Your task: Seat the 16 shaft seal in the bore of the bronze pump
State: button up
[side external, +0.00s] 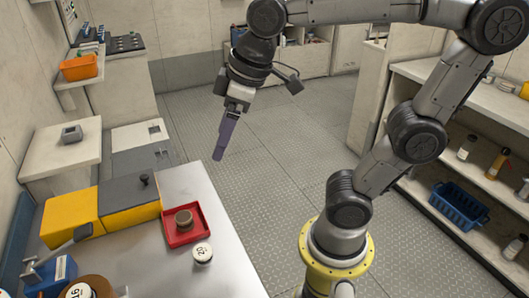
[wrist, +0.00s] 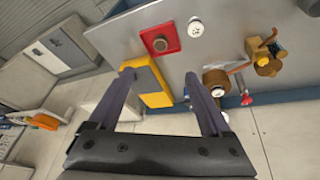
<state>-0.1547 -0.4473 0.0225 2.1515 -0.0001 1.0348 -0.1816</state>
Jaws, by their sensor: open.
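A white disc marked 16 (side external: 78,291), which I take for the 16 shaft seal, sits by a brown round piece at the bottom left of the side view, cut by the frame edge. A bronze-coloured body (wrist: 267,62), likely the bronze pump, stands at the right of the wrist view; its bore cannot be made out. My gripper (side external: 218,157) is open and empty, pointing down beyond the bench's far edge in the side view. In the wrist view its fingers (wrist: 160,76) are wide apart, with nothing held between them.
A red tray (side external: 168,238) holds a brown round piece (side external: 184,218). A white disc marked 20 (side external: 202,252) lies beside it. A yellow and grey box (side external: 120,208) and a blue device (side external: 50,277) stand along the left. The bench (side external: 224,272) is bare right of the disc.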

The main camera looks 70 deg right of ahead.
jog(key=s+d+f+m+t, duration=0.1)
jog(key=s+d+f+m, duration=0.2)
jog(key=s+f, duration=0.2)
jog(key=s, duration=0.2)
jog(key=shift+s+d+f+m+h, duration=0.2)
jog(key=shift+s+d+m+h, duration=0.1)
jog(key=shift+d+m, duration=0.1)
